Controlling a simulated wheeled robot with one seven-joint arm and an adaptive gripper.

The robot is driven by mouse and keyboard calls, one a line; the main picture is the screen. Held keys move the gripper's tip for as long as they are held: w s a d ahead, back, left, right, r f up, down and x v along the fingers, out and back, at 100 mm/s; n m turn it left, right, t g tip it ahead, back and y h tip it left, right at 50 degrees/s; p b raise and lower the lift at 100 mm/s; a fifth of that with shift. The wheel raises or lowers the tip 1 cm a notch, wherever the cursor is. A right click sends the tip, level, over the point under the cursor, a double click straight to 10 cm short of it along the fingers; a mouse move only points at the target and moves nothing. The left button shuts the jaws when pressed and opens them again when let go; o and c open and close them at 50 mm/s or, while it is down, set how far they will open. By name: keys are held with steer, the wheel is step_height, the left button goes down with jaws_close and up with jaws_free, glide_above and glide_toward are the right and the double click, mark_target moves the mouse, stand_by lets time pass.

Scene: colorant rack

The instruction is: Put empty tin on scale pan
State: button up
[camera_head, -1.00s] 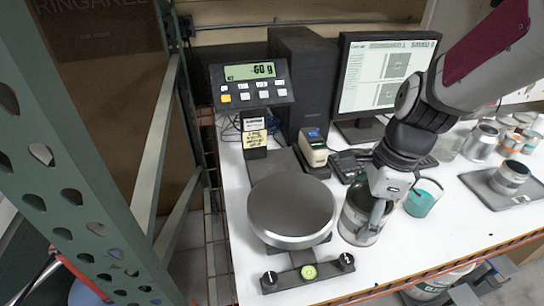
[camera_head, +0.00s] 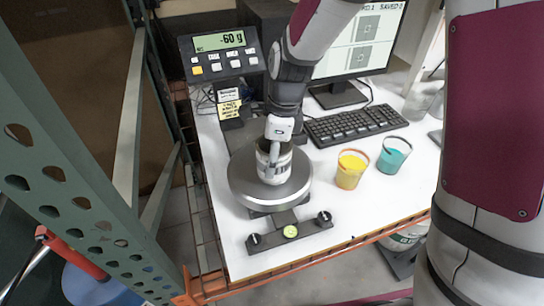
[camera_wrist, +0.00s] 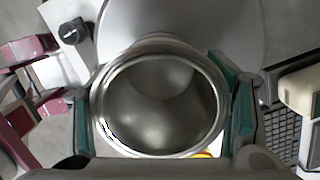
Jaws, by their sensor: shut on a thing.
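The empty tin (camera_head: 268,172), a grey metal can with a pale label, is upright over the middle of the round scale pan (camera_head: 242,190). In the wrist view the open-topped tin (camera_wrist: 160,125) shows a bare, shiny inside, with the pan (camera_wrist: 190,22) behind it. My gripper (camera_head: 275,150) is shut on the tin, its green-padded fingers on either side of it in the wrist view (camera_wrist: 160,100). I cannot tell whether the tin's base touches the pan. The scale display (camera_head: 219,41) reads -60 g.
A yellow cup (camera_head: 350,170) and a teal cup (camera_head: 394,156) stand right of the pan. Behind are a keyboard (camera_head: 355,124) and a monitor (camera_head: 345,90). A green rack upright (camera_head: 75,170) is close on the left. White tabletop (camera_head: 345,215) is clear in front of the cups.

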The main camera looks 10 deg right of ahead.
steer(key=shift+f, duration=0.55)
steer(key=shift+f, duration=0.15)
steer(key=o, duration=1.1)
steer(key=shift+o, duration=0.2)
step_height(320, 180, up, 12)
steer(key=d+b, duration=0.1)
steer(key=d, duration=0.1)
steer(key=s+d+r+n+t, duration=0.1)
steer(key=s+d+r+n, duration=0.2)
steer(key=s+n, duration=0.3)
steer(key=s+d+r+n+t+h, duration=0.1)
steer(key=s+d+r+n+t, duration=0.1)
steer(key=s+n, duration=0.4)
steer(key=s+d+r+n+t, duration=0.2)
steer(key=s+d+r+n, duration=0.2)
steer(key=n, duration=0.4)
steer(key=shift+s+d+r+h, duration=0.35)
steer(key=shift+s+d, duration=0.3)
steer(key=shift+s, duration=0.5)
